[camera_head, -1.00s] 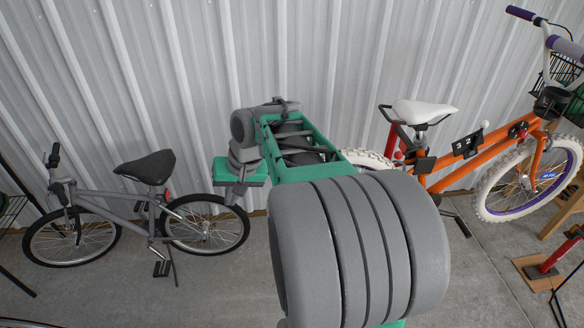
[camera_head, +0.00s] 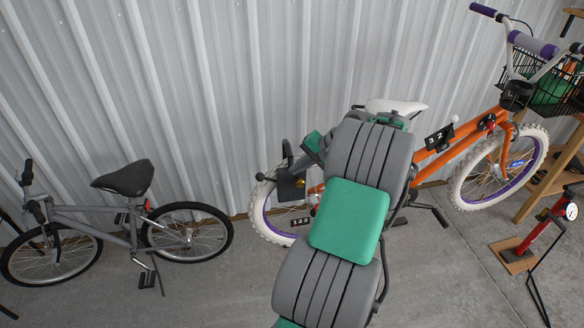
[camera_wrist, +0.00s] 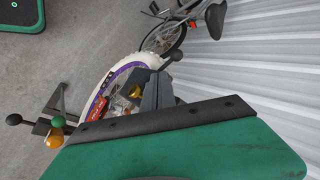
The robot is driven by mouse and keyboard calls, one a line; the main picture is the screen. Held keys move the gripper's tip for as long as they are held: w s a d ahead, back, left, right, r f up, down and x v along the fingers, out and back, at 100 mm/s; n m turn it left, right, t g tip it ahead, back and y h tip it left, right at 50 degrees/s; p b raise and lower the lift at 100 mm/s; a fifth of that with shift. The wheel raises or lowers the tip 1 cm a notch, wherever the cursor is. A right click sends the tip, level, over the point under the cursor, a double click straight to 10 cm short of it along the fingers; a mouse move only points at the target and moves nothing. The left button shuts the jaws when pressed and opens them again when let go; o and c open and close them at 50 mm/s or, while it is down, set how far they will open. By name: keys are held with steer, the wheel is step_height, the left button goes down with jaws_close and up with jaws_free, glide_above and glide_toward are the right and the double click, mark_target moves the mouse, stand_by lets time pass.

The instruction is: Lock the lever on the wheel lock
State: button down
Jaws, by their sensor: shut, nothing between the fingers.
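The wheel lock (camera_head: 291,188), a dark block with a gold patch, sits at the white-tyred rear wheel of the orange bike. In the wrist view its gold part (camera_wrist: 135,91) shows against the purple rim. What looks like its lever is a short bar with a black knob (camera_head: 260,177); the knob shows beyond my fingers in the wrist view (camera_wrist: 177,56). My gripper (camera_head: 287,152) is shut and empty, just above the lock. Its grey fingers (camera_wrist: 155,88) overlap the lock in the wrist view, so I cannot tell whether they touch it.
The orange bike (camera_head: 470,140) leans near the corrugated wall (camera_head: 200,80). A grey bike (camera_head: 95,215) stands at left. A red floor pump (camera_head: 540,235) and wooden shelf (camera_head: 552,175) are at right. Concrete floor (camera_head: 190,295) is clear in front.

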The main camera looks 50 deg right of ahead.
mark_target(267, 179)
steer(key=x, duration=0.7)
steer(key=shift+w+a+f+p, duration=0.15)
steer(key=shift+w+f+p, duration=0.05)
steer(key=shift+p, duration=0.1)
steer(key=w, duration=0.1)
steer(key=w+a, duration=0.1)
steer(key=w, duration=0.1)
steer(key=shift+w+a+f+p, duration=0.15)
steer(key=shift+w+f+p, duration=0.15)
steer(key=shift+p, duration=0.1)
